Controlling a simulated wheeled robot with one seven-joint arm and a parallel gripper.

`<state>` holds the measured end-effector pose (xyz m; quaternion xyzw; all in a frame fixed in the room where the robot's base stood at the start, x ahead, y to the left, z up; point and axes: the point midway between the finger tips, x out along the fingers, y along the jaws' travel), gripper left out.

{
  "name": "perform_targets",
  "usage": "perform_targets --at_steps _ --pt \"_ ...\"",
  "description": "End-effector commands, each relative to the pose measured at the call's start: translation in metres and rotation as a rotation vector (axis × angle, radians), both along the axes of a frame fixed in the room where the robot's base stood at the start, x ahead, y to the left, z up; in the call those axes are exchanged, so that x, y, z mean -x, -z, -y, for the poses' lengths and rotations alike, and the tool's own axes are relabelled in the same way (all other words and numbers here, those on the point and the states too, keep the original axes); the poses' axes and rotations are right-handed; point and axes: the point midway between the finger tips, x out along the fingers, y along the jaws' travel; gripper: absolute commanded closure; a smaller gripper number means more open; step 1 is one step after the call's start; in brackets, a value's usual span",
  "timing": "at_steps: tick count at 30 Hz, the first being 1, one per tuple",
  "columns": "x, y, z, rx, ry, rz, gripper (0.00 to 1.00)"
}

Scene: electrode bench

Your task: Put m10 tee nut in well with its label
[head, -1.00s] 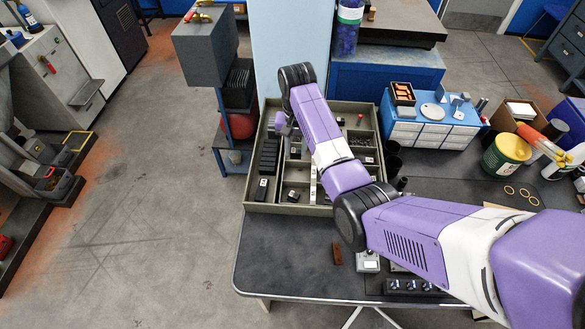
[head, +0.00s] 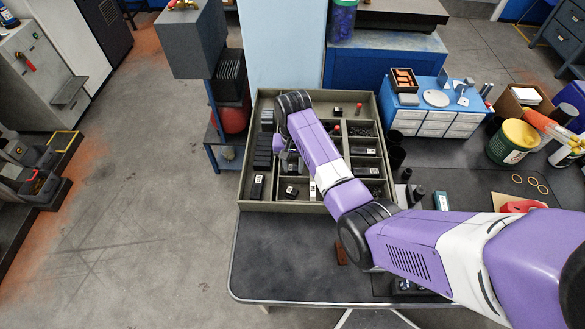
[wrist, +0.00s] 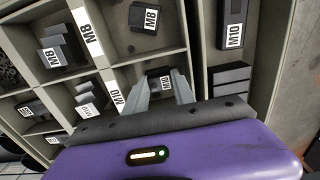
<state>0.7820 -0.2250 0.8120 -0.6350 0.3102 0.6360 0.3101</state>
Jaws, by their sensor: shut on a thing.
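My gripper (wrist: 161,88) is shut on a small black block labelled M10 (wrist: 158,79), the tee nut, in the wrist view. The block is between the fingertips, within or just over a well of the sorting tray (wrist: 187,61). I cannot tell whether it touches the well floor. A white M10 label strip (wrist: 115,96) lies on the divider just left of the fingers. An M8 label strip (wrist: 87,32) is on the divider farther up. In the head view the tray (head: 282,207) sits on the bench under my arm, which largely hides the gripper.
An M8 block (wrist: 144,17) lies in the well beyond. A larger M10 block (wrist: 233,22) stands in the long compartment to the right. M10 pieces (wrist: 85,104) lie in a well to the left. A blue drawer unit (head: 433,115) is right of the tray.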

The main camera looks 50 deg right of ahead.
Motion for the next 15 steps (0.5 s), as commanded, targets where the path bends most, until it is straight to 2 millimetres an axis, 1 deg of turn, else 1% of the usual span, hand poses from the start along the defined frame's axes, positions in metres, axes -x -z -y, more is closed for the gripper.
perform_targets --at_steps 5,10,11,12,15 --pt "-0.0006 -0.0021 0.0003 0.000 0.000 0.001 1.00" --pt "-0.0004 0.0019 0.0001 -0.001 0.000 0.001 1.00" --pt "-0.0004 0.0016 0.0001 -0.001 0.000 0.001 0.66" --pt "-0.0004 0.0013 0.0001 -0.001 0.000 0.001 0.60" --pt "-0.0004 0.0013 0.0001 -0.001 0.000 0.001 0.60"
